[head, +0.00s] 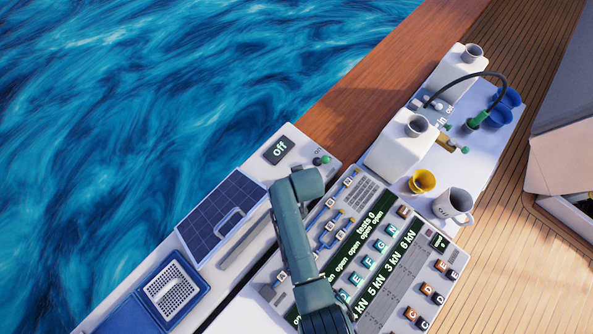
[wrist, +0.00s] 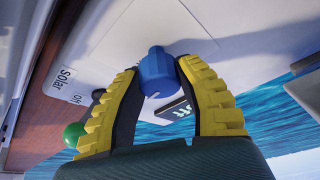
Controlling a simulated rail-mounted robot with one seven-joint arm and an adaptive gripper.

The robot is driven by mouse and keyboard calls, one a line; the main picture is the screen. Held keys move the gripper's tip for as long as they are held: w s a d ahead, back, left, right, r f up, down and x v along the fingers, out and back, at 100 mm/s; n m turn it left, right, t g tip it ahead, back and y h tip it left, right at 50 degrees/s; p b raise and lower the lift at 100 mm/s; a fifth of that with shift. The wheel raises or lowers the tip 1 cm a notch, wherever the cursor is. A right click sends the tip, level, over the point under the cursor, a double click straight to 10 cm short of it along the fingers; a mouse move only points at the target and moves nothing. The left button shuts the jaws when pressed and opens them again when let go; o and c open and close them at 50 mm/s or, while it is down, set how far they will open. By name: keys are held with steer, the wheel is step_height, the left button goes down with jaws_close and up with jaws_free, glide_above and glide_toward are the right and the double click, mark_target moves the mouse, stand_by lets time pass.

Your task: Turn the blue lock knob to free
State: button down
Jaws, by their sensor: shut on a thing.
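The blue lock knob (wrist: 157,68) is in the middle of the wrist view, standing out from a white panel. My gripper (wrist: 160,75) has its yellow-ribbed, dark-padded fingers on either side of the knob and is shut on it. The panel beside the knob carries the printed words "Solar" and "off". Which way the knob is turned cannot be read clearly. In the head view my arm reaches up to the white hatch unit and hides the knob and the fingers.
A green ball-topped lever (head: 317,161) and a dark display reading "Off" (head: 280,150) are close by. A dark solar panel with a handle (head: 222,215) lies left of my arm. A button console (head: 385,265), yellow cup (head: 422,181) and white mug (head: 453,205) stand right.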

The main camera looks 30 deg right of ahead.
steer(key=c, duration=1.8)
jaws_free()
steer(key=shift+s+f+m, duration=0.1)
steer(key=shift+f+m, duration=0.1)
steer(key=shift+m, duration=0.3)
steer(key=shift+h, duration=0.3)
steer(key=o, duration=1.2)
steer(key=shift+c, duration=0.2)
steer(key=shift+r, duration=0.1)
steer(key=shift+r, duration=0.1)
steer(key=shift+r, duration=0.35)
steer(key=v, duration=1.1)
